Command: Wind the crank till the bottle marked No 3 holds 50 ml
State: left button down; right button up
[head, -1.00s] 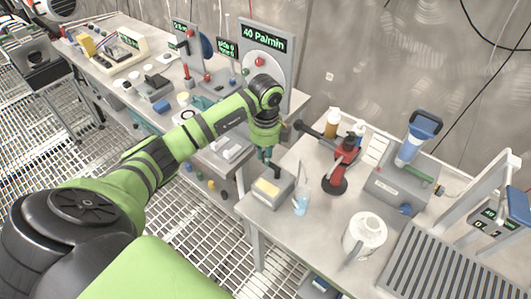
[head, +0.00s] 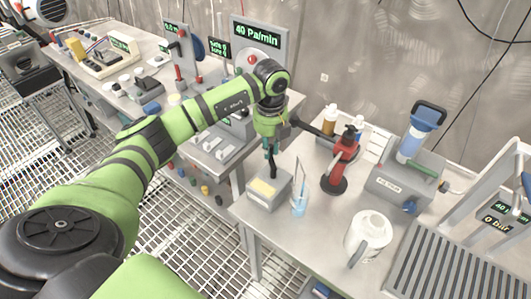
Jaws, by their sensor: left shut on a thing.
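My left gripper (head: 270,150) points down at the left end of the near bench. It is shut on a dark upright piece (head: 273,168) just behind a grey box (head: 257,201) with a pale yellow top; I cannot tell whether this piece is the crank. A brown bottle (head: 329,119) with a white cap and a paler bottle (head: 358,126) stand at the back of the bench. I can read no No 3 mark or fill level on either. My right gripper is not in view.
A red hand device (head: 343,160) on a black foot stands right of the gripper, and a dark bar reaches left from near it. A beaker (head: 300,206) with blue liquid, a white jug (head: 369,239) and a grey unit (head: 394,186) crowd the bench. A sign (head: 258,32) reads 40 Pa/min.

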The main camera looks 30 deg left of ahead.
pick_arm(q)
jog(key=d+m+b, duration=0.2)
jog(key=m, duration=0.3)
jog(key=d+m+b, duration=0.2)
jog(key=m+b, duration=0.1)
jog(key=m, duration=0.3)
jog(key=d+m+b, duration=0.1)
jog(key=m+b, duration=0.2)
jog(key=m, duration=0.2)
jog(key=shift+w+d+f+m, duration=0.1)
jog(key=shift+w+d+m, duration=0.2)
jog(key=shift+d, duration=0.1)
jog(key=shift+s+d+m+b, duration=0.25)
jog(key=shift+m+b, duration=0.2)
jog(key=shift+m, duration=0.4)
jog(key=shift+s+d+m+b, duration=0.25)
jog(key=shift+m+b, duration=0.2)
jog(key=shift+m, duration=0.35)
jog(key=shift+s+d+m+b, duration=0.15)
jog(key=shift+s+m+b, duration=0.25)
jog(key=shift+m, duration=0.45)
jog(key=c, duration=1.2)
grip_release()
jog(key=shift+o, duration=0.2)
